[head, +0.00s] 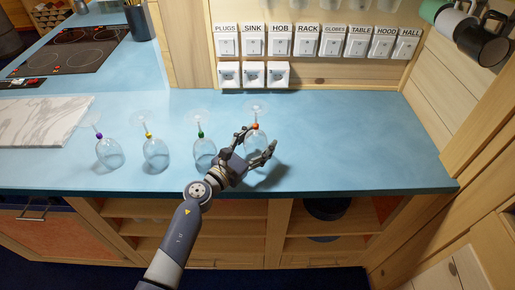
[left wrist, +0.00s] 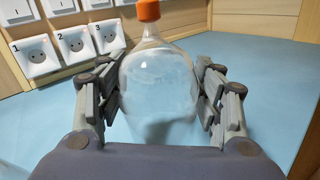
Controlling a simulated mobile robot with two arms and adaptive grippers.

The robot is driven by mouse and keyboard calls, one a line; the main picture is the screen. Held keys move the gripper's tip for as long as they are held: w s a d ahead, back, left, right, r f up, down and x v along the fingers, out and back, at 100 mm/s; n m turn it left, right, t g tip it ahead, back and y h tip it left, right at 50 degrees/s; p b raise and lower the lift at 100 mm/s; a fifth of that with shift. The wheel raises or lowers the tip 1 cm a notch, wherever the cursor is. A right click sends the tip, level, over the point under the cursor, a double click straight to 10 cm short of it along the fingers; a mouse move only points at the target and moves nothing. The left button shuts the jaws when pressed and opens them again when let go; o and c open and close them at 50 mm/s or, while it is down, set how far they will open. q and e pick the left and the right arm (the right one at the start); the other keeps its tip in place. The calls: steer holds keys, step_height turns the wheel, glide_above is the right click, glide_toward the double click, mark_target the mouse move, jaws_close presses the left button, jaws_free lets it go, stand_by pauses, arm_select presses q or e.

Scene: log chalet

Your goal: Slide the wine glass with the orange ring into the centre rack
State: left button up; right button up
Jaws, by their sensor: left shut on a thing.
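The wine glass with the orange ring (head: 256,126) is upside down, its foot up and its bowl at the blue counter. My left gripper (head: 257,144) is shut on its bowl, one finger on each side. In the left wrist view the clear bowl (left wrist: 160,75) is between the finger pads, with the orange ring (left wrist: 148,10) at the top edge. Part of the bowl is hidden by the fingers in the head view. I cannot make out the centre rack. My right gripper is not in view.
Upside-down glasses with green (head: 201,134), yellow (head: 149,135) and purple (head: 99,136) rings stand left of my gripper. Labelled switches (head: 305,42) and sockets (head: 253,74) are on the wall behind. Mugs (head: 484,42) hang at upper right. The blue counter (head: 355,140) is clear to the right.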

arm_select(q)
step_height(320, 180, down, 2)
steer(key=shift+f, duration=0.2)
steer(key=shift+s, duration=0.1)
steer(key=shift+f+b, duration=0.25)
steer(key=shift+b, duration=0.1)
steer(key=o, duration=0.8)
steer(key=shift+o, duration=0.2)
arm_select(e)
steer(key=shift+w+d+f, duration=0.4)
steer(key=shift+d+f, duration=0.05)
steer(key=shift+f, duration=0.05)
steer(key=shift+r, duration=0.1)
arm_select(q)
steer(key=v, duration=0.3)
steer(key=b+v, duration=0.1)
steer(key=v, duration=0.5)
steer(key=shift+a+f+b, duration=0.3)
steer(key=shift+b, duration=0.1)
steer(key=shift+s+a+r, duration=0.15)
steer(key=shift+s+a, duration=0.25)
steer(key=shift+s, duration=0.2)
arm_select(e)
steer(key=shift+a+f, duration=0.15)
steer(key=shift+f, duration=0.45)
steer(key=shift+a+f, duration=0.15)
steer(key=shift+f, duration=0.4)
